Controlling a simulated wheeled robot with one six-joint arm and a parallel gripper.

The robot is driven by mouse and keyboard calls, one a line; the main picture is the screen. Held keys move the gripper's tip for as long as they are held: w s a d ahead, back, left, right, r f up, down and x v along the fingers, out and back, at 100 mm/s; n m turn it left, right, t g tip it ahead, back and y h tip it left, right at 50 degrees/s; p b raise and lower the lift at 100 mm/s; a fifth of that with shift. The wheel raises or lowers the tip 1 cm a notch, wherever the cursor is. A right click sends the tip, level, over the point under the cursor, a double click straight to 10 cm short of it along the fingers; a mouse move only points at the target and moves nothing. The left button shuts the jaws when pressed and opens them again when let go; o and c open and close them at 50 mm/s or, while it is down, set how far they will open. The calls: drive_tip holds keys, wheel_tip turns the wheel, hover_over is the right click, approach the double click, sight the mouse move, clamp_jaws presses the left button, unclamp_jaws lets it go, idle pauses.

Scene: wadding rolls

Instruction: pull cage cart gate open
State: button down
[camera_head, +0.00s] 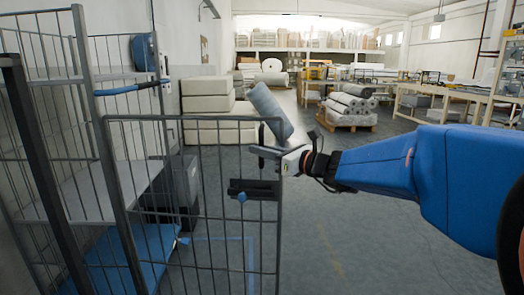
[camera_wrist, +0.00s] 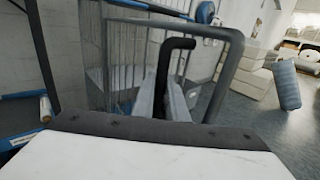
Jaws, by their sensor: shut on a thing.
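The cage cart (camera_head: 88,120) stands at the left, a grey wire frame with shelves. Its grey mesh gate (camera_head: 205,118) reaches right from the cart's post, standing out over the floor; its exact angle is hard to tell. A black bent handle (camera_wrist: 178,43) rises at the gate in the wrist view, and its end shows in the head view (camera_head: 262,132). My gripper (camera_head: 264,152) is at the gate's free right edge, shut on the handle. In the wrist view my two fingers (camera_wrist: 163,92) lie on either side of the handle, partly hiding its lower part.
A blue bar (camera_head: 130,88) crosses the cart. A tilted blue roll (camera_head: 269,110) stands behind the gate near stacked white blocks (camera_head: 208,95). Grey rolls lie on a pallet (camera_head: 348,120). The grey floor (camera_head: 350,240) right of the gate is clear.

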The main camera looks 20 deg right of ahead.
drive_tip(key=c, duration=1.8)
unclamp_jaws()
drive_tip(key=shift+a, duration=0.1)
drive_tip(key=shift+o, duration=0.2)
drive_tip(key=v, duration=1.7)
drive_tip(key=shift+s, duration=0.15)
